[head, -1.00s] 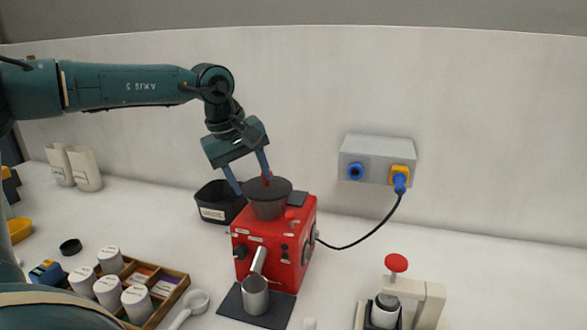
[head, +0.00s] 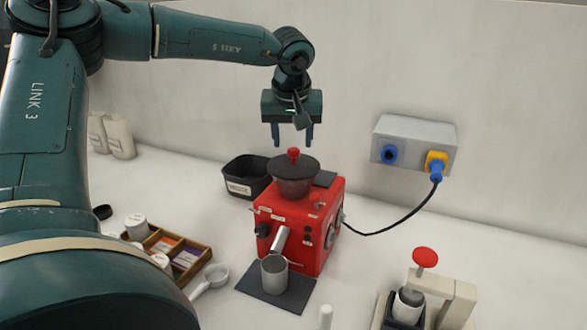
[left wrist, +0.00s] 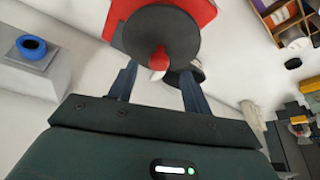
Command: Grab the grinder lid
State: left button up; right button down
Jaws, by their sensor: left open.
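The grinder lid (head: 294,164) is a dark disc with a red knob (head: 293,153). It sits on the dark hopper of the red grinder (head: 303,222). My left gripper (head: 292,143) is open and empty, pointing down above and just behind the lid. In the left wrist view the lid (left wrist: 158,42) and its red knob (left wrist: 160,58) are beyond the fingertips, with the knob roughly in line with the gap between the fingers (left wrist: 157,72). I see no contact between the fingers and the knob. My right gripper is not in view.
A black waste bin (head: 247,178) stands left of the grinder. A grey socket box (head: 414,143) with a cable is on the wall to the right. A metal cup (head: 275,273) stands in front, and a press with a red knob (head: 425,257) at the lower right.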

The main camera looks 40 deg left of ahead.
aim_at(294, 149)
pick_arm(q)
jog(key=b+x, duration=0.2)
jog(key=x, duration=0.2)
jog(key=shift+w+f, duration=0.2)
jog(key=shift+f, duration=0.15)
jog(key=shift+r, duration=0.15)
grip_shut()
jog(key=shift+r, duration=0.1)
